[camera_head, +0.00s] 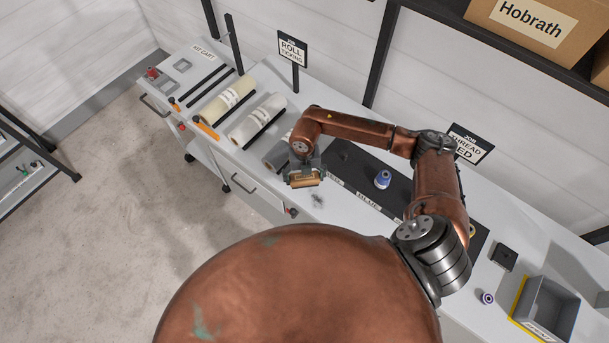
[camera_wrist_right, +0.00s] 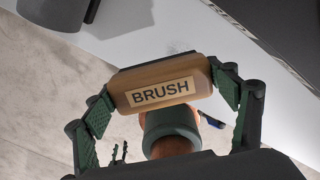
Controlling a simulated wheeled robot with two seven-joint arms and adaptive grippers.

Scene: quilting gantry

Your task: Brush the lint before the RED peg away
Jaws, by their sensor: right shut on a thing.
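My right gripper (camera_head: 304,176) is shut on a wooden brush (camera_head: 306,181), held above the white table. In the right wrist view the brush (camera_wrist_right: 160,88) lies across between the green fingers, its BRUSH label facing the camera. A dark patch of lint (camera_head: 317,200) lies on the tabletop just right of and nearer than the brush. A faint part of the lint (camera_wrist_right: 181,47) shows beyond the brush in the wrist view. A dark labelled strip (camera_head: 406,187) carries a blue spool (camera_head: 383,180). I cannot make out the red peg. My left gripper is out of view.
Fabric rolls (camera_head: 257,119) lie left of the brush. A job sign (camera_head: 470,145) ending in "ED" stands behind my right arm, which covers part of the strip. A loose spool (camera_head: 487,297), a black block (camera_head: 505,257) and a grey bin (camera_head: 552,305) are at the right.

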